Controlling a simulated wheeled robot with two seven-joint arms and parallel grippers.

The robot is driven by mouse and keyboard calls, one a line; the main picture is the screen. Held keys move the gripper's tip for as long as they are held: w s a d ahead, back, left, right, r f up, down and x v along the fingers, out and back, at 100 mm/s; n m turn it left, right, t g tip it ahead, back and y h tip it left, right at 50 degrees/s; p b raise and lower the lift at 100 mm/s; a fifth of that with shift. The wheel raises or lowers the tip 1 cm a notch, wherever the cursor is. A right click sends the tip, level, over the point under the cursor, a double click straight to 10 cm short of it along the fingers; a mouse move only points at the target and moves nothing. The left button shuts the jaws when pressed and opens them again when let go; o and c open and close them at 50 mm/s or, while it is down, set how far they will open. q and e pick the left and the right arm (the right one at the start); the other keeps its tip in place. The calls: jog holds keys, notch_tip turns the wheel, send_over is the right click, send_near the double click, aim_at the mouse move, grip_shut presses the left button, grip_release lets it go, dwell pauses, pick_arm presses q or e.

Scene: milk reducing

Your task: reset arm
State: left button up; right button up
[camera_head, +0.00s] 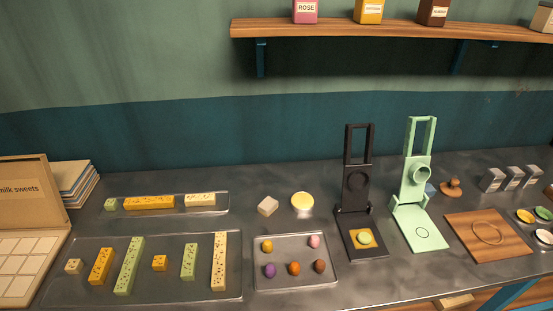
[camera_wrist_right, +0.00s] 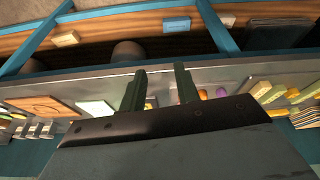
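My right gripper (camera_wrist_right: 161,78) shows in the right wrist view with its two dark fingers apart and nothing between them. Behind the fingers are the counter's front edge and the shelf area below it. No part of my arms or grippers shows in the head view. My left gripper is in neither view.
The counter holds a large tray (camera_head: 150,297) of sweet bars, a small tray (camera_head: 296,285) of colored balls, a black press (camera_head: 358,190), a green press (camera_head: 415,190) and a wooden board (camera_head: 500,252). A shelf (camera_head: 400,30) with boxes hangs above the back.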

jog(key=s+f+g+b, duration=0.25)
jog(key=f+b, duration=0.35)
jog(key=f, duration=2.6)
jog(key=s+d+f+b, duration=0.1)
jog(key=s+f+b, duration=0.1)
jog(key=s+f, duration=0.6)
jog(key=s+d+f+b, duration=0.2)
jog(key=s+f+b, duration=0.1)
jog(key=s+f, duration=0.6)
notch_tip(320, 180, down, 2)
jog(key=shift+d, duration=0.3)
